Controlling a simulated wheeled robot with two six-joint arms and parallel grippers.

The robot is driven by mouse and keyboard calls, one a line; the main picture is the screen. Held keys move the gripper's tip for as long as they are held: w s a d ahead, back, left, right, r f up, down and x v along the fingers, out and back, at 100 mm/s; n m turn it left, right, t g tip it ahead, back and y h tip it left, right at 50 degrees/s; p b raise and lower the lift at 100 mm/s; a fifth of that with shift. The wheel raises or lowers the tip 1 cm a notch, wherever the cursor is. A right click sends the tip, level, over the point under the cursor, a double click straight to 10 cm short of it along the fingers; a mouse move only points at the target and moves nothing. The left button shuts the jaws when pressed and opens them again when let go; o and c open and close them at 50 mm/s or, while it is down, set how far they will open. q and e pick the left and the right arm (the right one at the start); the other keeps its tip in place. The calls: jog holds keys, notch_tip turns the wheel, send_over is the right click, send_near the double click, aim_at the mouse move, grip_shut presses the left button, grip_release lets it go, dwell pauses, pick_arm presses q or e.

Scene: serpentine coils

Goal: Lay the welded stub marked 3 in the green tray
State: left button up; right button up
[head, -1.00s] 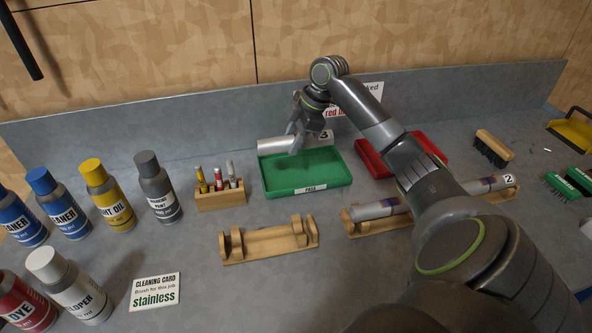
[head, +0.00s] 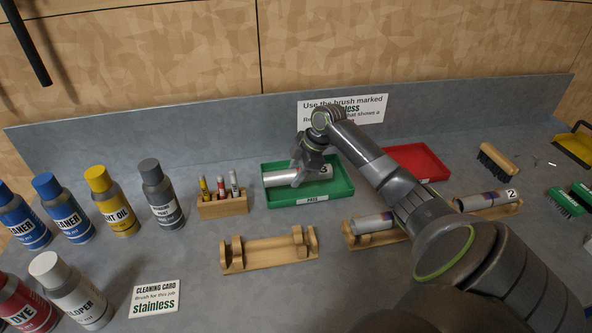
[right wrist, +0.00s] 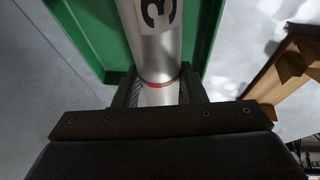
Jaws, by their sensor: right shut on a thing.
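The welded stub marked 3 (head: 282,179) is a silver tube lying level, within the outline of the green tray (head: 313,200) in the head view. My right gripper (head: 298,178) is shut around the middle of the stub from above. In the right wrist view, the stub (right wrist: 155,50) runs between the fingers, with a black 3 and a thin red band near the jaws. The green tray (right wrist: 90,30) shows beneath it. I cannot tell whether the stub touches the tray floor. My left gripper is not in view.
A red tray (head: 418,160) stands to the right of the green one. An empty wooden cradle (head: 268,254) is in front, and another cradle holds the stub marked 2 (head: 487,199). A marker block (head: 222,206) and several bottles (head: 112,205) stand left.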

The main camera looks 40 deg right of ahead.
jog(key=shift+f, duration=0.55)
jog(key=o, duration=1.2)
jog(key=shift+o, duration=0.2)
jog(key=shift+r, duration=0.15)
jog(key=shift+r, duration=0.3)
jog(key=b+v, duration=0.2)
jog(key=v, duration=1)
jog(key=shift+r+b, duration=0.2)
jog(key=shift+b, duration=0.1)
jog(key=shift+a+f, duration=0.1)
